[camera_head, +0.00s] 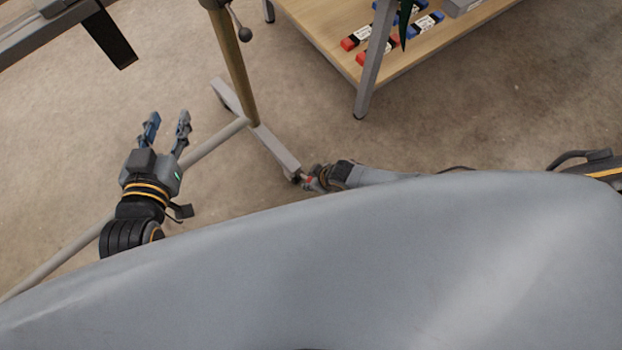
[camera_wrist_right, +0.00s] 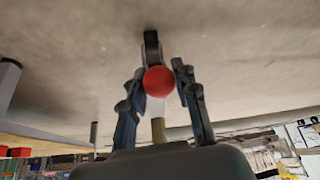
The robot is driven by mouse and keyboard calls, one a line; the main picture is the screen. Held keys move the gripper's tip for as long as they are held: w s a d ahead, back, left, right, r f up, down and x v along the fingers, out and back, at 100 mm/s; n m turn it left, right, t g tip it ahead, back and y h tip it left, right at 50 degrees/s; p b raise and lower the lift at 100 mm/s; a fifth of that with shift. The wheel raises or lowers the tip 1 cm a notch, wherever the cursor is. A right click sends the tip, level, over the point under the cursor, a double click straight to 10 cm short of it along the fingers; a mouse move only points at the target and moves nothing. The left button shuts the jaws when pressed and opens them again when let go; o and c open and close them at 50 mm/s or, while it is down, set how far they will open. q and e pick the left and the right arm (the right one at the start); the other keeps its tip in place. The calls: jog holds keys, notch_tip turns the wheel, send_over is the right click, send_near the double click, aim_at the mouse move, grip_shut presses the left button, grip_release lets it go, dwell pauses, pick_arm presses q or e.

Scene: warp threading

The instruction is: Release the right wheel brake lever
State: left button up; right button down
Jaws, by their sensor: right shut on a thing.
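The right wheel brake lever ends in a round red knob (camera_wrist_right: 158,81), which sits between the two fingers of my right gripper (camera_wrist_right: 158,70) in the right wrist view. The right gripper is shut on this knob. In the head view my right gripper (camera_head: 318,177) is low at the near end of the grey foot bar (camera_head: 272,146), with a little red showing at its fingers. The wheel there is mostly hidden by the gripper. My left gripper (camera_head: 168,118) is open and empty, with its fingers apart, above a grey floor bar.
A brown upright post (camera_head: 234,70) rises from the foot bar, with a ball-ended handle (camera_head: 245,34) near its top. A wooden shelf (camera_head: 310,22) with red and blue items stands at the back right, its grey leg (camera_head: 370,75) reaching the floor. Bare concrete lies between.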

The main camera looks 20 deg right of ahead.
jog(key=shift+d, duration=0.15)
jog(key=c, duration=1)
grip_release()
jog(key=shift+r, duration=0.15)
jog(key=v, duration=1.1)
jog(key=shift+s+r, duration=0.15)
jog(key=shift+r, duration=0.2)
